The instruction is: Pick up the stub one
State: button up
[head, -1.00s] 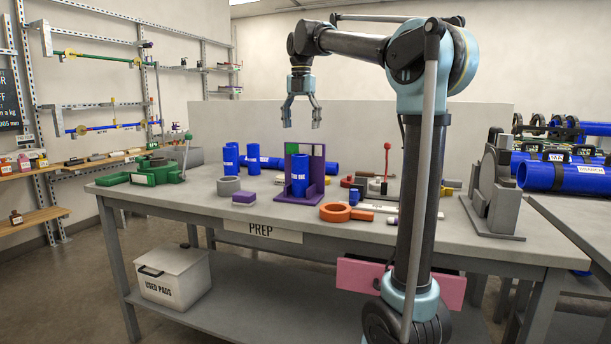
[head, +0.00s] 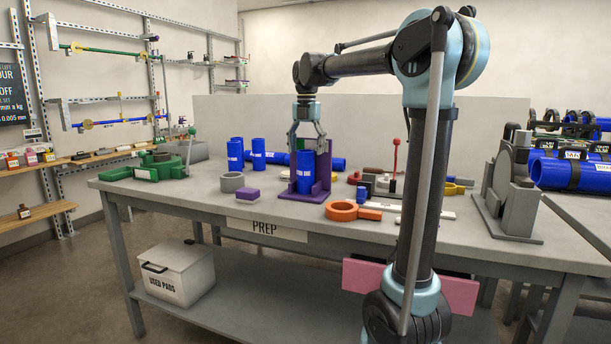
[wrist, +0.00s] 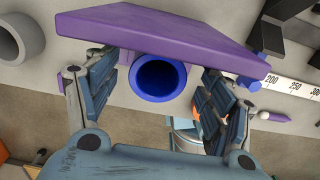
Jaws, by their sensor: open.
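A blue pipe stub (head: 304,178) stands upright in a purple stand (head: 322,172) on the prep bench. Its lettering is too small to read surely. My gripper (head: 307,146) is open, pointing down at the stub's top end. In the wrist view the stub's round open mouth (wrist: 160,78) lies between my two spread fingers, with gaps on both sides. The stand's purple upright (wrist: 180,32) runs along just beyond it. Two more blue stubs, one at the left (head: 235,156) and one beside it (head: 258,150), stand upright further left.
A grey ring (head: 232,182) and a purple block (head: 248,194) sit left of the stand. An orange ring clamp (head: 342,210) lies to its right. A blue pipe (head: 338,163) lies behind. A red-knobbed lever (head: 395,160) rises at the right.

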aim_at(306, 165)
jog(key=shift+s+a+f, duration=0.1)
jog(key=shift+f, duration=3.2)
jog(key=c, duration=1.3)
